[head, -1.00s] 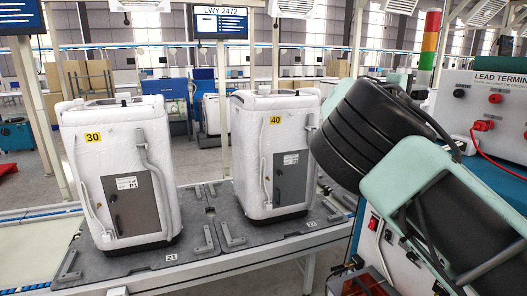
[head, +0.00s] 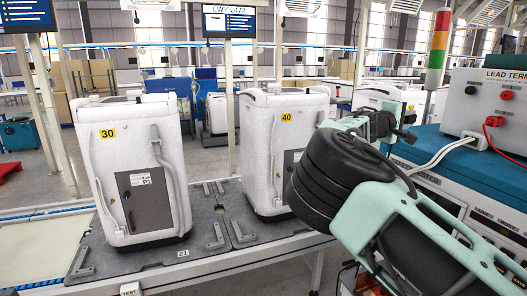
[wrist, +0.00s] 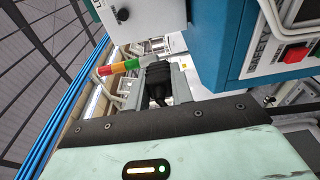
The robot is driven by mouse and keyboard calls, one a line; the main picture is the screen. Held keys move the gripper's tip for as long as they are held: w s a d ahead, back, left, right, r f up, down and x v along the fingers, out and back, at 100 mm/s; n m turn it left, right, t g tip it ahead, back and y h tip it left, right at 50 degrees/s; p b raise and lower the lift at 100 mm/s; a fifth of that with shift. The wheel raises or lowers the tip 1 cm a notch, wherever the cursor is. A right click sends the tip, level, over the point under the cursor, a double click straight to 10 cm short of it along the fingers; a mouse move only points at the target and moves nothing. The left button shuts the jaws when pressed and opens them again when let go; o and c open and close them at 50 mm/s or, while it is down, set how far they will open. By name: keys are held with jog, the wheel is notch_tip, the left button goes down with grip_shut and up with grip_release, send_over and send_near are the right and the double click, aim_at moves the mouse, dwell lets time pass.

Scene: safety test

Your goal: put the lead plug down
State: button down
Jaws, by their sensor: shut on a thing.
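My gripper (wrist: 160,84) is shut on the black lead plug (wrist: 157,91), which sits between the two grey fingers in the wrist view. In the head view my gripper (head: 385,124) is in the air beyond my arm, left of the lead terminal box (head: 488,105). The plug's outline is hard to tell from the dark fingers there. The box has a black socket (head: 470,90), a red socket (head: 507,95) and a red plug (head: 495,121) in its front.
The box stands on a blue bench unit (head: 440,146) at right. A signal tower (head: 438,52) rises behind it. Two white appliances, 30 (head: 105,165) and 40 (head: 258,150), stand on the grey conveyor pallets. White leads (head: 445,152) run across the bench top.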

jog(key=a+f+n+t+y+b, duration=0.2)
jog(key=a+f+n+t+y, duration=0.15)
jog(key=f, duration=0.85)
jog(key=a+f+n+t+y+b, duration=0.1)
jog(key=a+f+n+t+y, duration=0.2)
jog(key=f, duration=0.9)
jog(key=s+a+f+n+t+y+b, duration=0.1)
jog(key=s+f+n+y+b, duration=0.3)
jog(key=s+f+n, duration=0.8)
jog(key=s+a+f+n+t+y+b, duration=0.1)
jog(key=s+f+n+y+b, duration=0.4)
jog(key=s, duration=1.2)
notch_tip(320, 180, down, 8)
jog(key=n+b, duration=0.3)
jog(key=n, duration=0.3)
jog(key=shift+s+a+r+n+t, duration=0.15)
jog(key=shift+s+a+n+t, duration=0.15)
jog(key=shift+a+n+t, duration=0.1)
